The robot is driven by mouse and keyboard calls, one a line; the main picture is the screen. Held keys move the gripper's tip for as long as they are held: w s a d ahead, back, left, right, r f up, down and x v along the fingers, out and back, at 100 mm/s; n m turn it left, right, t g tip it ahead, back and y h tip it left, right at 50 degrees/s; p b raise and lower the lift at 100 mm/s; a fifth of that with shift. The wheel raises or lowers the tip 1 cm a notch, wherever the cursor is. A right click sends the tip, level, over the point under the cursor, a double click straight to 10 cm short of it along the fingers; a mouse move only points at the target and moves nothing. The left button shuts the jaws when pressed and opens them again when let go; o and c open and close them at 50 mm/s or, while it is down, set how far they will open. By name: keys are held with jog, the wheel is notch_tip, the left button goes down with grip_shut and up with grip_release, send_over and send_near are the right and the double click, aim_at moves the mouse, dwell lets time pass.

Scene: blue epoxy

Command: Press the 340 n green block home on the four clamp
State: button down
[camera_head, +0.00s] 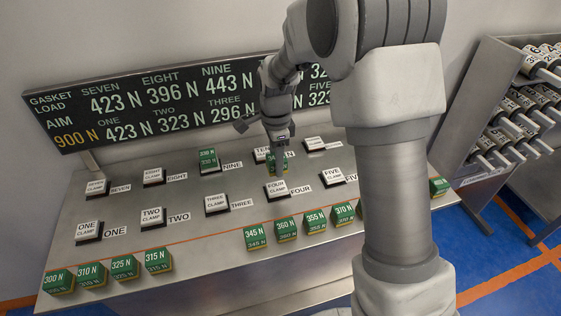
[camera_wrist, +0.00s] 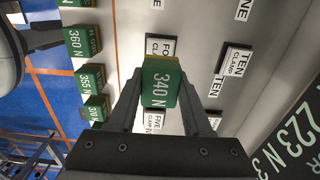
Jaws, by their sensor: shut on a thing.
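The green 340 N block (camera_wrist: 160,82) is held between the two fingers of my gripper (camera_wrist: 158,92), its label facing the wrist camera. In the head view my gripper (camera_head: 278,145) holds the block (camera_head: 277,164) above the bench, just behind the four clamp (camera_head: 277,189). The four clamp is a white-topped pad on a dark base, with a FOUR label to its right. In the wrist view the four clamp (camera_wrist: 160,46) shows just beyond the block and is partly covered by it. The block appears apart from the clamp's top.
Other clamps stand around it, including three (camera_head: 216,203), five (camera_head: 329,176) and ten (camera_head: 262,154). A green block (camera_head: 208,160) sits on nine. Several green blocks, such as 360 N (camera_head: 286,229), line the front edge. A load board (camera_head: 65,130) stands behind; a rack (camera_head: 480,90) stands right.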

aim_at(277, 187)
dwell(0.3)
jog(key=shift+f+b, duration=2.05)
jog(key=shift+f, duration=1.15)
jog(key=shift+f+b, duration=0.4)
jog(key=shift+f, duration=0.2)
jog(key=shift+c, duration=1.3)
grip_release()
